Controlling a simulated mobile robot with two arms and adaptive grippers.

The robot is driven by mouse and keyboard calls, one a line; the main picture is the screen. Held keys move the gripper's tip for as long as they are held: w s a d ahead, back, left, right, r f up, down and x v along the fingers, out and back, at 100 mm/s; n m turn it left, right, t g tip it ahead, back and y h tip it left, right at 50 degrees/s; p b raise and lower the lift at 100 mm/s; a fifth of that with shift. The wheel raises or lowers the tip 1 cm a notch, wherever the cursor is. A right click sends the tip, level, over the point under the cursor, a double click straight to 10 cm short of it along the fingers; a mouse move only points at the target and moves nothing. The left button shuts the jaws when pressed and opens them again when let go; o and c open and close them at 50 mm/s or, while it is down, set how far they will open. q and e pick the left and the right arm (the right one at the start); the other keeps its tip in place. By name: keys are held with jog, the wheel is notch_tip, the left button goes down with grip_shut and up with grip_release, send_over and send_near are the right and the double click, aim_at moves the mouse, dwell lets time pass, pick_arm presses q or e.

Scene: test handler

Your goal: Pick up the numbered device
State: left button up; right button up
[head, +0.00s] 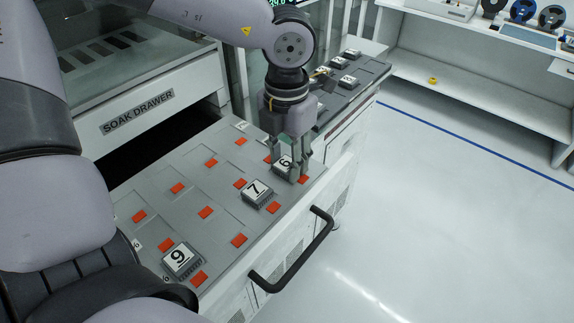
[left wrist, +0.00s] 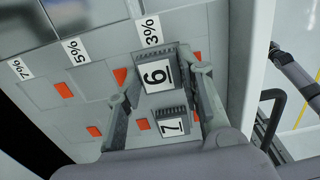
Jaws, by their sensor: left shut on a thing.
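The device numbered 6 (head: 283,163) sits in the open drawer's grey tray, near its right edge. My left gripper (head: 289,172) points down over it and is shut on it, one finger on each side. The left wrist view shows the same device (left wrist: 157,75) between the two fingertips (left wrist: 161,76). It seems level with the tray; I cannot tell whether it is lifted. The device numbered 7 (head: 257,191) lies beside it, and the device numbered 9 (head: 181,259) lies nearer, at the lower left.
The soak drawer tray (head: 190,228) has several empty pockets with orange marks (head: 206,212). A black handle (head: 292,262) juts from its front. Another tray with several devices (head: 351,81) is behind the gripper.

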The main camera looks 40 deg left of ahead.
aim_at(287, 164)
pick_arm(q)
jog(key=shift+c, duration=1.1)
jog(key=shift+w+r, duration=0.1)
jog(key=shift+r, duration=0.55)
notch_tip(287, 164, up, 19)
jog(key=b, duration=0.3)
jog(key=shift+f, duration=0.15)
